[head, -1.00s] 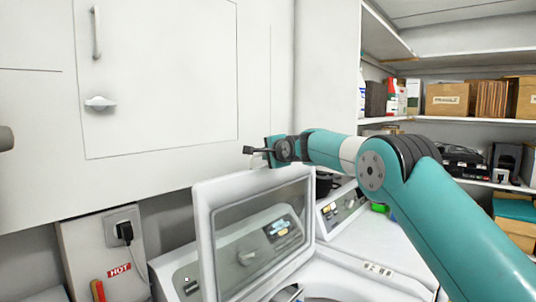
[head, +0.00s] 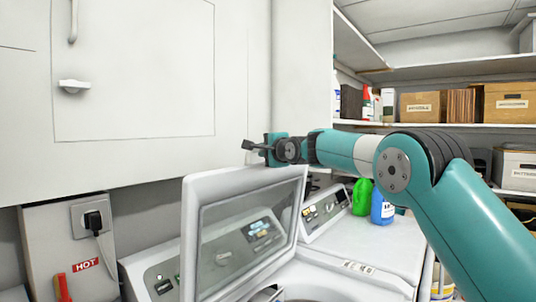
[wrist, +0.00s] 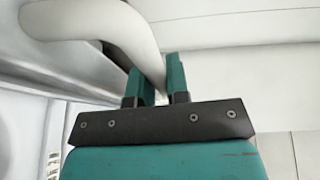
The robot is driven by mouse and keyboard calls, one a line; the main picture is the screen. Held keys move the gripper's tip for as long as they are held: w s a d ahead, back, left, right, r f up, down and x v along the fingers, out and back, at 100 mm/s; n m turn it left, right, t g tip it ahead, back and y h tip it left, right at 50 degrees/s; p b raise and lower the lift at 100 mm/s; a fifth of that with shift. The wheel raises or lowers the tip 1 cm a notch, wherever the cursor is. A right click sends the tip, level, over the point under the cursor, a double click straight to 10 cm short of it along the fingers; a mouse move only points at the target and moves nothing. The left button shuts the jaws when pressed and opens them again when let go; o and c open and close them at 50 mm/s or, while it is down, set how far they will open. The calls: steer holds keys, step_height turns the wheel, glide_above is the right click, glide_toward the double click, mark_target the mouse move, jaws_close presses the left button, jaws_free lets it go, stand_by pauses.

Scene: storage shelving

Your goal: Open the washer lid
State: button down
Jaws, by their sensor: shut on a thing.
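The washer lid (head: 192,240) is a white frame with a see-through panel. It stands raised and steeply tilted above the open top of the washer (head: 335,285) in the head view. My gripper (head: 256,147) is at the lid's top edge. The exact contact is partly hidden by the fingers.
A white cabinet (head: 130,75) hangs close behind the lid and gripper. A second machine (head: 365,235) stands to the right, with a green bottle (head: 362,197) and a blue bottle (head: 382,208) on it. Shelves with boxes (head: 423,106) are at the back right.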

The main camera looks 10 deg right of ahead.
steer(key=c, duration=1.1)
jaws_free()
steer(key=b+v, duration=0.8)
steer(key=v, duration=0.9)
steer(key=shift+s, duration=0.2)
